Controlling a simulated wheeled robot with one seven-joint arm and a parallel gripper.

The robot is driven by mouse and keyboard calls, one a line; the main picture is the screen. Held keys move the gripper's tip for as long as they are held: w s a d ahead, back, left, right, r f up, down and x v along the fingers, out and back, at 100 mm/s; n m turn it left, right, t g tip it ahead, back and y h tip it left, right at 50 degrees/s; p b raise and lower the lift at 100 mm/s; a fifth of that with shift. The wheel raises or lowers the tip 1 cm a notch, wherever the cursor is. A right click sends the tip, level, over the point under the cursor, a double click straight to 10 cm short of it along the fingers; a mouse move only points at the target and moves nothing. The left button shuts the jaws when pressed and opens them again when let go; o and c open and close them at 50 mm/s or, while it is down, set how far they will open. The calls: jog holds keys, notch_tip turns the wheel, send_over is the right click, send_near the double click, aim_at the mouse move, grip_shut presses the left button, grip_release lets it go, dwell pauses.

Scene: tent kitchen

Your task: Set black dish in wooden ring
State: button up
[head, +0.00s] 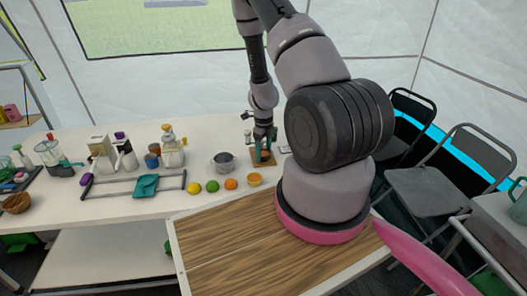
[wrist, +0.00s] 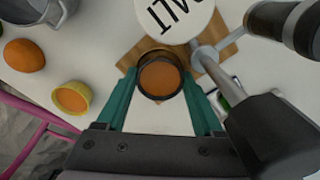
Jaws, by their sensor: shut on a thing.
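My gripper (wrist: 160,78) has its teal fingers on either side of the black dish (wrist: 159,97), a round black-rimmed dish with an orange-brown inside. It is shut on the dish. The dish appears over or on a square wooden piece (wrist: 128,62) lying on the white table; I cannot tell whether it touches it. In the head view my gripper (head: 263,155) is small at the table's right part, beside the wooden piece (head: 270,163).
A metal pot (head: 223,162), an orange (head: 231,184) and a small yellow cup (head: 254,179) stand left of my gripper. A grey rod and dark cylinder (wrist: 285,22) are close on the right. A wooden-topped table (head: 235,245) is nearer; chairs (head: 440,190) stand right.

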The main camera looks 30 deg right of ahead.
aim_at(264, 153)
jog(key=shift+f, duration=0.1)
jog(key=o, duration=0.7)
notch_tip(264, 153, up, 11)
dwell(0.8)
dwell(0.5)
